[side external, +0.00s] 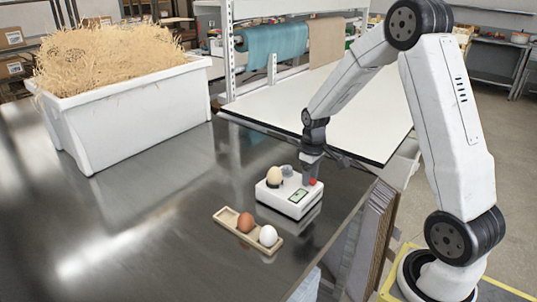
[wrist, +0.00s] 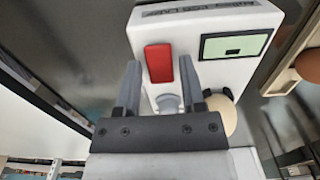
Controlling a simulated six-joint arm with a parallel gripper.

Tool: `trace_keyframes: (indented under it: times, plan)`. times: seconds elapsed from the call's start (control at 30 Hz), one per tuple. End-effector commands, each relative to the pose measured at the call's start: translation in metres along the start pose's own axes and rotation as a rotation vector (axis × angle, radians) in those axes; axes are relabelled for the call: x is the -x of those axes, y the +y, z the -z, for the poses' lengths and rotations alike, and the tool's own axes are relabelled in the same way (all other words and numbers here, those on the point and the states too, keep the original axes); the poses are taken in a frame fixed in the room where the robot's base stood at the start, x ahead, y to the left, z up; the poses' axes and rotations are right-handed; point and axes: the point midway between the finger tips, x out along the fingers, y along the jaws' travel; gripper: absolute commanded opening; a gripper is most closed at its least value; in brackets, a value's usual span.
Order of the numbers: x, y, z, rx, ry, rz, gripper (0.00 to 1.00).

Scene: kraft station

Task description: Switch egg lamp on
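A beige egg (side external: 274,176) stands on the box beside a grey round part (side external: 287,171). My gripper (side external: 311,177) points down over the switch end. In the wrist view my gripper (wrist: 160,64) is open and empty, with one finger on each side of the red switch (wrist: 159,63). The pale green screen (wrist: 235,45) is to its right. Contact with the switch cannot be told.
A wooden tray (side external: 230,213) with a brown egg (side external: 245,222) and a white egg (side external: 268,236) lies in front of the lamp. A white bin (side external: 130,117) of straw stands at the back left. A white-topped bench (side external: 350,115) is behind the arm.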

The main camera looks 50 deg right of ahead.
Motion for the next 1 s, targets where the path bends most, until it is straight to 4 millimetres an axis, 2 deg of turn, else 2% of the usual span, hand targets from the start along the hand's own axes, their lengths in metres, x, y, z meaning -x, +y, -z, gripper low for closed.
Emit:
trace_keyframes:
  times: [0.03,0.13,0.97,1.0]
  plan:
    - [0.0001,0.0000,0.0000,0.000,0.000,0.000,0.32]
    - [0.0002,0.0000,0.0000,0.000,0.000,0.000,0.01]
    - [0.0004,-0.0001,0.0025,0.000,-0.110,-0.001,0.00]
    - [0.0004,-0.0001,0.0024,0.000,-0.110,0.000,0.38]
